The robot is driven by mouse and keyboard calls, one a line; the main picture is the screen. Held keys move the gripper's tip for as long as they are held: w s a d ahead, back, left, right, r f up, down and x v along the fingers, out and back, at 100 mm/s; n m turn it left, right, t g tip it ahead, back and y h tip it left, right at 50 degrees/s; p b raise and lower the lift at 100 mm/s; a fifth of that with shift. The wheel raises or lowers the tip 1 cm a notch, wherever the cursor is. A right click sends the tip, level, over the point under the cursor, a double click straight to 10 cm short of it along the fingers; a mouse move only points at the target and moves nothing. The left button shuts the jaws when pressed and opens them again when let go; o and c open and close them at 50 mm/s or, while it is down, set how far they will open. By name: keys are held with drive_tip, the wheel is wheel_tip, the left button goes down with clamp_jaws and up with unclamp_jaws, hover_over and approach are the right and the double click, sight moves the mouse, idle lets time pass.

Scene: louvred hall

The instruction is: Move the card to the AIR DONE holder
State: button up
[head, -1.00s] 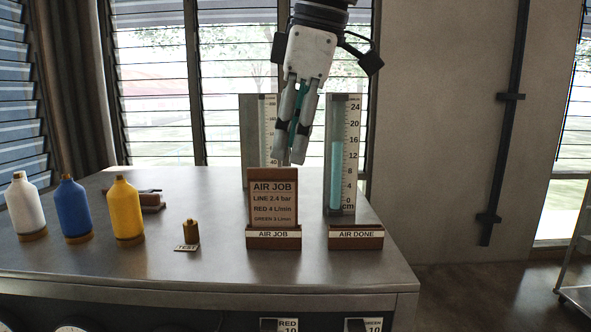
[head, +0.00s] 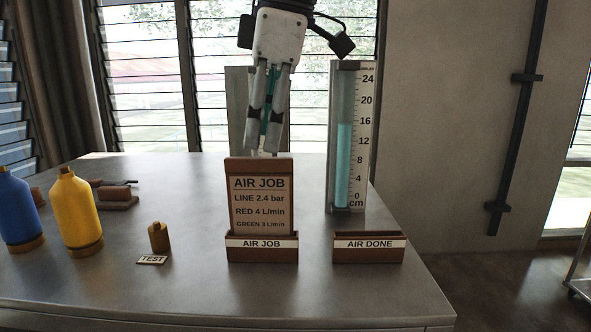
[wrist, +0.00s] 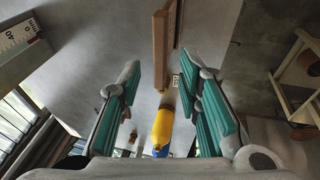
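The card (head: 260,200), headed AIR JOB with a brown frame and printed lines, stands upright in the AIR JOB holder (head: 262,255). The AIR DONE holder (head: 367,254) to its right is empty. My gripper (head: 263,152) points down, its fingertips at the card's top edge in the head view; whether they touch cannot be told there. In the wrist view my gripper (wrist: 170,72) is open, its teal pads wide apart. A brown upright edge, apparently the card (wrist: 161,50), shows ahead between the fingers, clear of both pads.
A tall water gauge (head: 345,140) stands behind the AIR DONE holder, with a grey panel (head: 236,110) behind my gripper. A small brass piece (head: 159,238) with a TEST label, a yellow bottle (head: 76,210) and a blue bottle (head: 18,210) are left. The bench front is clear.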

sight(260, 158)
drive_tip(key=shift+b+x, duration=1.3)
drive_tip(key=shift+x, duration=1.8)
